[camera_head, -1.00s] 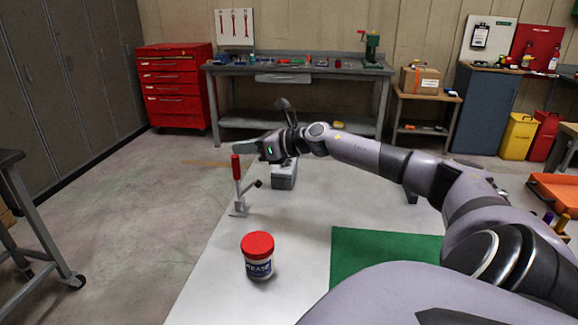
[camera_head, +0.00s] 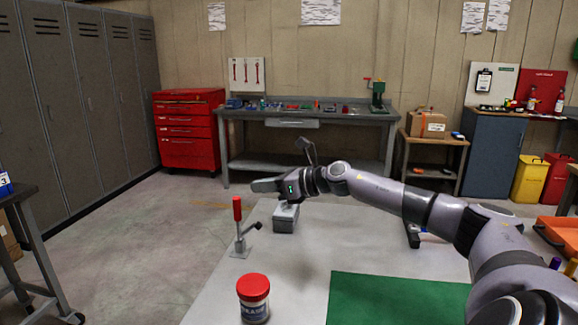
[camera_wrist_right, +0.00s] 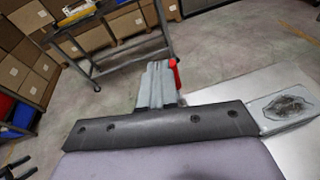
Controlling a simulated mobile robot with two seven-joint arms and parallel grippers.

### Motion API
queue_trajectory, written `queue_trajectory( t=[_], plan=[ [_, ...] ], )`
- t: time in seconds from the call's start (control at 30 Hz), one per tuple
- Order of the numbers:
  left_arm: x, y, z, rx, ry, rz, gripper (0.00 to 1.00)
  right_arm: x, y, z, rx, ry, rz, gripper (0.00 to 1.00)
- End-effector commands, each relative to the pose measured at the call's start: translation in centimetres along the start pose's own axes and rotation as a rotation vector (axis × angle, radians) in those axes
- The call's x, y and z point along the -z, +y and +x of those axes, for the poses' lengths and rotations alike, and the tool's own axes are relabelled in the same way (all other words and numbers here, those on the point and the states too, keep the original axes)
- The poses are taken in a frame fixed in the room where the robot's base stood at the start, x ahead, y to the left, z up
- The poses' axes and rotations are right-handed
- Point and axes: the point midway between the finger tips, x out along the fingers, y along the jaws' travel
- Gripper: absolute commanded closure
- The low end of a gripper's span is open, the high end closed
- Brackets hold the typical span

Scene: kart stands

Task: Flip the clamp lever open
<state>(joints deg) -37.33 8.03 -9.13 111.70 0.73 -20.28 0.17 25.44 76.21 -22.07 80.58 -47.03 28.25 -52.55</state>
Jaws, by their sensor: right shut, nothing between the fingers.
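The toggle clamp (camera_head: 241,246) stands on the pale table top, with its red-handled lever (camera_head: 237,210) upright. My right gripper (camera_head: 256,185) is shut and empty, its fingers pointing left. In the head view the fingertips are just above and to the right of the red handle's top, with a small gap in the picture. In the right wrist view, the shut fingers (camera_wrist_right: 157,82) show with the red handle (camera_wrist_right: 174,74) close at their right side, partly hidden. Whether they touch is unclear. My left gripper is not in view.
A red-lidded jar (camera_head: 253,300) stands at the table's front, near a green mat (camera_head: 400,300). A grey box (camera_head: 285,218) sits right of the clamp, below my right wrist. A workbench (camera_head: 310,118) and red drawer cabinet (camera_head: 188,130) stand behind, beyond open floor.

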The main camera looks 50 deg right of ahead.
Motion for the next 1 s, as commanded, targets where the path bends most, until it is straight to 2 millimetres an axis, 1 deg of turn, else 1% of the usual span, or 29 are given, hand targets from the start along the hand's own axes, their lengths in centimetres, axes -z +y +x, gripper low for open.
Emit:
queue_trajectory(
  t=[0.03, 0.2, 0.6, 0.73, 1.0],
  plan=[
    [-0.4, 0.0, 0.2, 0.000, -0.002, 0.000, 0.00, -0.4, 0.1, -0.7, 0.002, 0.003, -0.006, 1.00],
    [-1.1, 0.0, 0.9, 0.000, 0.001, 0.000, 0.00, -2.0, 0.4, -2.5, 0.002, 0.002, -0.005, 1.00],
    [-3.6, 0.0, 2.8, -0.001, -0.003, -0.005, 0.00, -4.8, 0.9, -5.5, 0.001, 0.000, -0.005, 1.00],
    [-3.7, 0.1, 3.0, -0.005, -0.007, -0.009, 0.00, -5.4, 1.1, -6.1, 0.000, 0.000, -0.003, 1.00],
    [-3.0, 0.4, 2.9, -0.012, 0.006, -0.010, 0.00, -5.9, 1.2, -6.4, 0.000, -0.001, 0.000, 1.00]
  ],
)
